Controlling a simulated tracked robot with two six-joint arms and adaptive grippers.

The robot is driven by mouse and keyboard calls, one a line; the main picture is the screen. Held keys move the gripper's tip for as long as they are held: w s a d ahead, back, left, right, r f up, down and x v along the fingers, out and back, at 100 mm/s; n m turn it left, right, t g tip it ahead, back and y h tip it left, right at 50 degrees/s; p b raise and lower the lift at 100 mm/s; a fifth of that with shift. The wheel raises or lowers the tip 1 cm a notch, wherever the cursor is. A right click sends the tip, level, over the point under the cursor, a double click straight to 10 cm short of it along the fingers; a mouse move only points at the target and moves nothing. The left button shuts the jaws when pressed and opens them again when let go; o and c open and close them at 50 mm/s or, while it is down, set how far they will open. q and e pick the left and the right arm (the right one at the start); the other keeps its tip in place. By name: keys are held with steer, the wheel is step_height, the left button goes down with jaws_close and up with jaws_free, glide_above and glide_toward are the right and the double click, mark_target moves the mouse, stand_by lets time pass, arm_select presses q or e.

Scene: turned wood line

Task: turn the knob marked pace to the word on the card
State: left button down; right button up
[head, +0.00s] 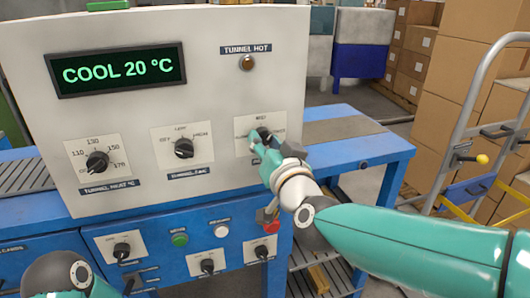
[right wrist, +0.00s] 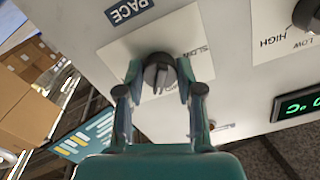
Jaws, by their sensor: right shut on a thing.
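The pace knob (right wrist: 158,72) is dark and round on a pale plate (right wrist: 110,48), with its PACE label (right wrist: 127,9) above it in the right wrist view. SLOW is partly readable on the plate; the other words are hidden or too small. A light pointer line on the knob points roughly down in that view. My right gripper (right wrist: 158,78) has one finger on each side of the knob, shut on it. In the head view my right gripper (head: 258,139) covers part of the plate. My left arm shows at bottom left; its fingers are not visible. I cannot make out a word card.
The display (head: 118,69) reads COOL 20 °C. A tunnel heat knob (head: 97,162) and another knob (head: 183,148) sit left of the gripper. A blue lower panel (head: 170,268) holds more knobs and buttons. A hand truck (head: 462,120) and cartons (head: 450,70) stand right.

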steer(key=m+b, duration=0.3)
steer(key=m, duration=0.2)
steer(key=shift+f+m, duration=0.1)
steer(key=shift+m, duration=0.3)
steer(key=m+b, duration=0.2)
steer(key=m, duration=0.3)
steer(key=o, duration=1.1)
steer(key=shift+o, duration=0.2)
steer(key=shift+s, duration=0.1)
